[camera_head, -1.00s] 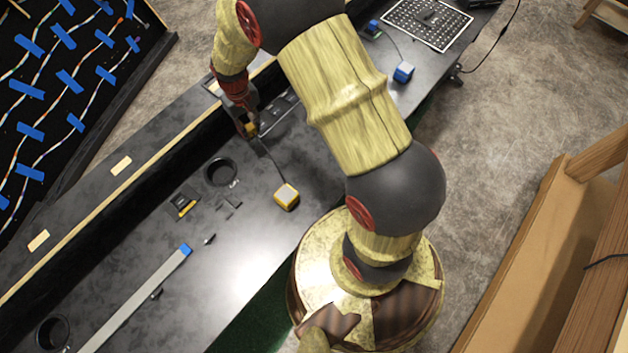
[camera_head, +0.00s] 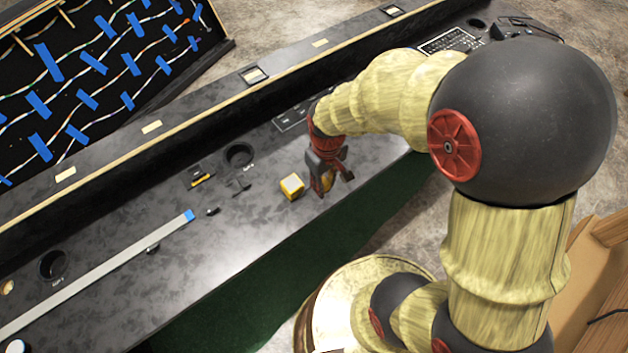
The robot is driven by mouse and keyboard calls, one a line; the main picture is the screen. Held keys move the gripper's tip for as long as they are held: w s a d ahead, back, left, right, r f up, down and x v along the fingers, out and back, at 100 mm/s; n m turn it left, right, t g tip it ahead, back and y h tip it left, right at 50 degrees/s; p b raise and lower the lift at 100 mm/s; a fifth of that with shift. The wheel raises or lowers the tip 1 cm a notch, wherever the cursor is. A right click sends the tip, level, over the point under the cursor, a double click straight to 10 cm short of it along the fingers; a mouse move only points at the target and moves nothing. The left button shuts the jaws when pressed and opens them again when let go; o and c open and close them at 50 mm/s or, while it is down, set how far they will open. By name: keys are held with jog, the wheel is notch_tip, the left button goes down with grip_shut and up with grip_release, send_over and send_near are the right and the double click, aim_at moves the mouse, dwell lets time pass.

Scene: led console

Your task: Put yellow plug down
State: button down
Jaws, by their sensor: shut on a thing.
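My gripper (camera_head: 330,182) is low over the front part of the dark console top. It is shut on the yellow plug (camera_head: 327,180), of which only a small yellow patch shows between the dark fingers. A yellow and white block (camera_head: 291,186) sits on the console just left of my gripper, close to it. I cannot tell whether the plug touches the console top. The cable between plug and block is not clear from here.
The console top (camera_head: 235,235) has free room left and in front of the block. A round black hole (camera_head: 240,155), a small black and yellow part (camera_head: 201,178) and a long grey bar (camera_head: 100,270) with a blue end lie to the left. The front edge is near my gripper.

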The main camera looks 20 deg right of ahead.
jog(key=shift+s, duration=0.95)
jog(key=w+f+b, duration=0.1)
jog(key=w+f, duration=0.2)
jog(key=w, duration=0.1)
jog(key=w+f+b, duration=0.2)
jog(key=w+f, duration=0.1)
jog(key=w, duration=0.1)
jog(key=w+d+f+b, duration=0.1)
jog(key=w+f, duration=0.2)
jog(key=w, duration=0.2)
jog(key=shift+d, duration=0.1)
jog(key=shift+w+f+b, duration=0.2)
jog(key=shift+f+b, duration=0.35)
jog(key=shift+f, duration=0.45)
jog(key=shift+w+f+b, duration=0.2)
jog(key=shift+f+b, duration=0.35)
jog(key=shift+f, duration=0.45)
jog(key=shift+f, duration=0.2)
jog(key=c, duration=1.6)
grip_release()
